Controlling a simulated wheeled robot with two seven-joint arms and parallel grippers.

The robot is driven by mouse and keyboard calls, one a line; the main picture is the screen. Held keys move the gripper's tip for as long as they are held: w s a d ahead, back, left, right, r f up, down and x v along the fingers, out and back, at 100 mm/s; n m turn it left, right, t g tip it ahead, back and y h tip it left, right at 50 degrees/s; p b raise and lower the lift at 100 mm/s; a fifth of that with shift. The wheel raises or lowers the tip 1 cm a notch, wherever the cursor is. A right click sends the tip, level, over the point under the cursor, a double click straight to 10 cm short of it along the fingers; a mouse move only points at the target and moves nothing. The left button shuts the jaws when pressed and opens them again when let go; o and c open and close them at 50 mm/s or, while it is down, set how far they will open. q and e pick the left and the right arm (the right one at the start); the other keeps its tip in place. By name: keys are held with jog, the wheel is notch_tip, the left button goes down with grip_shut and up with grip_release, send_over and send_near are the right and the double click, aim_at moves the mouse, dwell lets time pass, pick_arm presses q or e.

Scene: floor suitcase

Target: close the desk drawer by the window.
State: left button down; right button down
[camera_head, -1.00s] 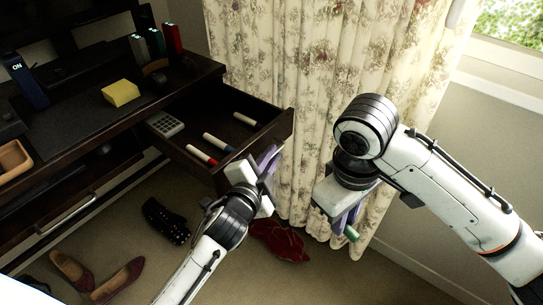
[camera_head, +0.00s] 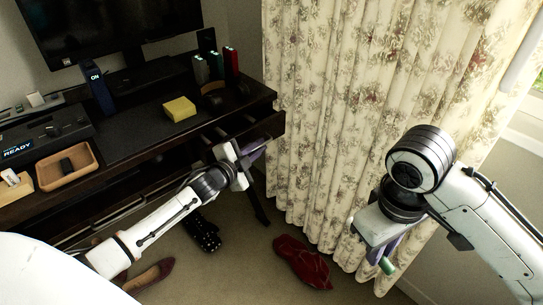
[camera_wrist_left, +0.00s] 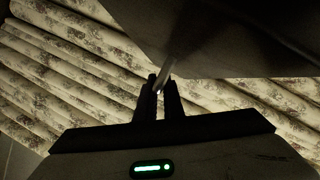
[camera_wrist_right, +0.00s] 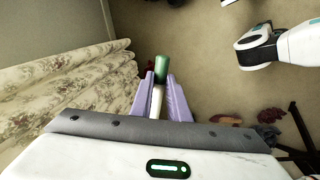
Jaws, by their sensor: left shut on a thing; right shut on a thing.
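The dark wooden desk drawer (camera_head: 268,127) is at the right end of the desk, by the curtain, pushed most of the way in; a narrow dark opening shows above it, and its contents cannot be made out. My left gripper (camera_head: 253,152) is at the drawer's front, shut on its metal handle (camera_wrist_left: 166,72), which shows between the dark fingers in the left wrist view. My right gripper (camera_head: 391,248) is away from the desk, in front of the curtain, shut on a white marker with a green cap (camera_wrist_right: 161,68). The marker's green end also shows in the head view (camera_head: 387,266).
The floral curtain (camera_head: 340,110) hangs close to the drawer's right. On the desk are a yellow sponge (camera_head: 179,109), a wooden tray (camera_head: 68,168) and several upright binders or boxes.

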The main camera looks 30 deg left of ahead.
pick_arm(q)
jog(key=shift+w+a, duration=0.25)
jog(key=shift+a, duration=0.35)
jog(key=shift+w+a, duration=0.25)
jog(key=shift+a, duration=0.35)
jog(key=c, duration=2.2)
grip_release()
jog(key=shift+s, duration=0.15)
